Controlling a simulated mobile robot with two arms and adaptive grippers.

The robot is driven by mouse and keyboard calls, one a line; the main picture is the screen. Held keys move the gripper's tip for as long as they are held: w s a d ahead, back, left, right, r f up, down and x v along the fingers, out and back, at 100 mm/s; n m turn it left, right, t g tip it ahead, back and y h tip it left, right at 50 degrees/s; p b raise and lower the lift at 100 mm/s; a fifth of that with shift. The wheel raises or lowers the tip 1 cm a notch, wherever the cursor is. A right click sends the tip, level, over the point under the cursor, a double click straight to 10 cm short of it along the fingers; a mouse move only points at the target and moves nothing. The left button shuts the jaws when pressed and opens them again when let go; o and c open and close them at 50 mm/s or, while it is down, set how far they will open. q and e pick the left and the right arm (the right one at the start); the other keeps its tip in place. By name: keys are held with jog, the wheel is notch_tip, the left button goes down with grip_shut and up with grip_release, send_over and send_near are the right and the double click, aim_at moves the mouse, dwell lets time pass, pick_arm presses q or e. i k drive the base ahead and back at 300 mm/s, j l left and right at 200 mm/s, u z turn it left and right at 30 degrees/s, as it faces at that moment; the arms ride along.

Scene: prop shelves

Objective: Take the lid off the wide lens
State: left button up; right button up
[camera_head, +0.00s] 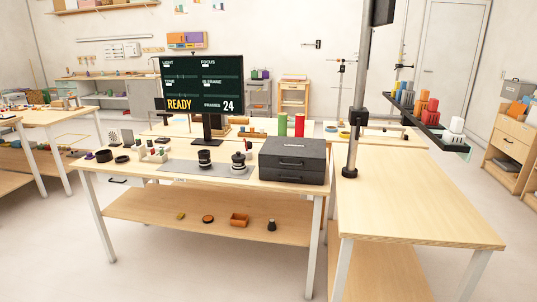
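Two dark cylindrical lenses stand upright on a grey mat (180,166) on the wooden table. The left lens (204,158) is shorter and wider-looking, with a pale band. The right lens (238,164) has a pale band and a small knob-like top. I cannot tell from this distance which is the wide lens, or make out a lid clearly. Neither of my grippers is in view.
A dark drawer box (292,160) stands right of the lenses. A monitor (202,84) reading READY stands behind them. Black rings (104,156) and small blocks lie at the left. A pole (352,150) rises at the right, beside a mostly clear tabletop (420,205).

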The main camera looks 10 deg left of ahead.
aim_at(237, 157)
jog(key=i+j+u, duration=0.1)
jog(key=i+u, duration=0.2)
jog(key=i, duration=0.2)
jog(key=i+u, duration=0.25)
jog(key=i, duration=0.25)
